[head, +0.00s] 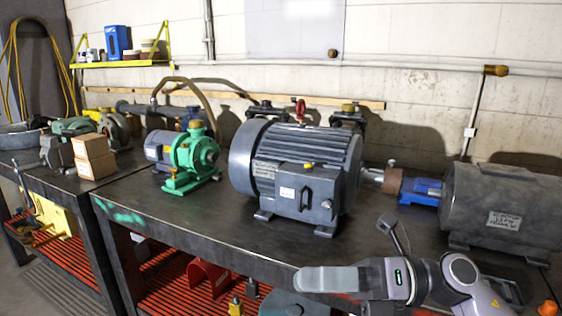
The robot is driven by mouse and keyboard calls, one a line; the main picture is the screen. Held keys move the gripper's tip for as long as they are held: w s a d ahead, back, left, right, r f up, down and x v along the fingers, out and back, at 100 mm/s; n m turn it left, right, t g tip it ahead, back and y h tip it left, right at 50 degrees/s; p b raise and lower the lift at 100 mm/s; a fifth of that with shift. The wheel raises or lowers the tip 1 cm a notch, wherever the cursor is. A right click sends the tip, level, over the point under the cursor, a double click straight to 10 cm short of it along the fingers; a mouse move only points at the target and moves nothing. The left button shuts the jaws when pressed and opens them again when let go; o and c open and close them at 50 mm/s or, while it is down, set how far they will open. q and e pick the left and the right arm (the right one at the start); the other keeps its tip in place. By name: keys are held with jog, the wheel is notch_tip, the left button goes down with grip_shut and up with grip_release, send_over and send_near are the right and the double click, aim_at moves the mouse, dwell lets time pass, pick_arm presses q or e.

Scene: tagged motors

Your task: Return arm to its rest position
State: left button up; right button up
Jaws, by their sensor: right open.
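My right arm comes in from the lower right, and its gripper (312,280) is open in front of the workbench's front edge. It points left and is seen side on, so its fingers overlap in the picture; nothing shows between them. A large dark grey motor (300,160) with a white tag stands on the bench beyond the gripper, apart from it. A grey cylindrical motor (503,208) with a label stands at the right. A green pump with a grey motor (186,158) stands to the left. My left gripper is not in view.
The workbench (170,215) has bare room at its front left. A blue part (424,190) lies between the two grey motors. Cardboard boxes (93,155) sit on the left bench. Red slatted lower shelves (190,285) hold several items. A yellow wall shelf (122,63) hangs behind.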

jog(key=w+d+f+m+t+h, duration=0.1)
jog(key=d+f+m+t+h, duration=0.2)
jog(key=f+m+t, duration=0.5)
jog(key=w+d+f+m+t+h, duration=0.1)
jog(key=d+f+m+t+h, duration=0.2)
jog(key=m, duration=1)
jog(key=w+d+f+m+t+h, duration=0.1)
jog(key=d+f+m+t+h, duration=0.25)
jog(key=m+t, duration=0.5)
jog(key=s+d+f+m+g+h, duration=0.3)
jog(key=s+f+m, duration=0.3)
jog(key=s+f, duration=0.2)
jog(key=s+d+f+m+g+h+p, duration=0.1)
jog(key=s+d+f+m+g+h, duration=0.2)
jog(key=s+f, duration=0.5)
notch_tip(320, 180, down, 5)
jog(key=m+g+h, duration=0.1)
jog(key=m+g, duration=0.1)
jog(key=m, duration=0.1)
jog(key=shift+m+g, duration=0.35)
jog(key=shift+w, duration=0.1)
jog(key=shift+a, duration=0.1)
